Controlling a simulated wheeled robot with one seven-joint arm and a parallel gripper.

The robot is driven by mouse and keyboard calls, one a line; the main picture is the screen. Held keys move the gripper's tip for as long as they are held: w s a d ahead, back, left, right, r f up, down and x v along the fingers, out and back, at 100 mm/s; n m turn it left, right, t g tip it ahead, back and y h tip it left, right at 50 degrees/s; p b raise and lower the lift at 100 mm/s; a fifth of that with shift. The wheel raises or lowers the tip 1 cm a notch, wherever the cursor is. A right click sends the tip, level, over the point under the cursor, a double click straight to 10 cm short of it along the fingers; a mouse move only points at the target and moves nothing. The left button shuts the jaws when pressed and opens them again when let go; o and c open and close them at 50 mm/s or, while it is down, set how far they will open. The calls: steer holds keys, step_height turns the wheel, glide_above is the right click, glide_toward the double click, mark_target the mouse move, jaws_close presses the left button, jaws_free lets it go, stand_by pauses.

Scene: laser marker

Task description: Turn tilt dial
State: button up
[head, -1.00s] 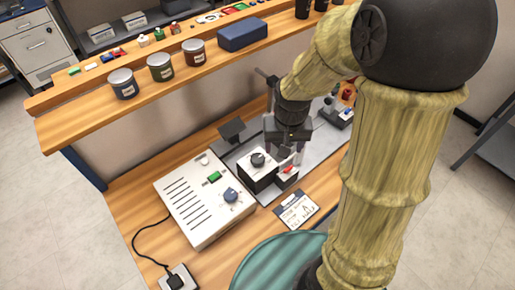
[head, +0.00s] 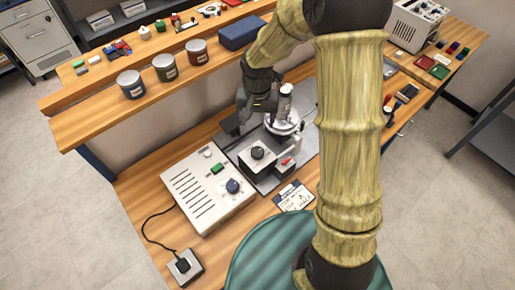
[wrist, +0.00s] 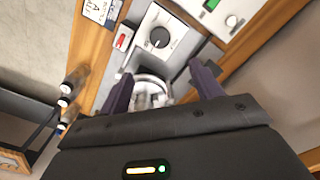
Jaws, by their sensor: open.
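A black dial (head: 257,152) sits on top of a white block (head: 262,165) with a small red switch on its side. It also shows in the wrist view (wrist: 159,37), on the white block's face, beyond my fingers. I cannot read any label on it.
The fixture's pale round part (head: 283,123) stands close behind the white block. A label card (head: 293,196) lies in front on the bench. A shelf with several jars (head: 164,67) and a blue case (head: 242,33) runs along the back.

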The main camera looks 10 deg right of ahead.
mark_target(258, 151)
step_height(258, 151, down, 16)
steer(key=p, duration=0.3)
steer(key=shift+f, duration=0.2)
steer(key=c, duration=1)
